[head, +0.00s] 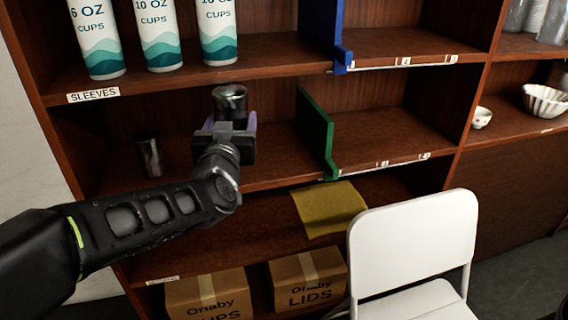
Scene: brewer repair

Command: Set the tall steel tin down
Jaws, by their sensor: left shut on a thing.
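My left gripper (228,133) is shut on a steel tin (230,101), whose dark shiny top shows above the fingers. The gripper is in front of or inside the middle shelf bay, left of the green divider (316,135). The gripper hides the tin's lower part, so I cannot tell whether it touches the shelf. Another dark metal tin (150,155) stands on the middle shelf (275,172) to the left of the gripper. My right gripper is not in view.
Paper cup sleeves (158,34) stand on the shelf above. A blue divider (342,60) is at the upper right. A yellow cloth (328,209) lies on a lower shelf, above cardboard boxes (308,279). A white chair (413,245) stands in front at the right.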

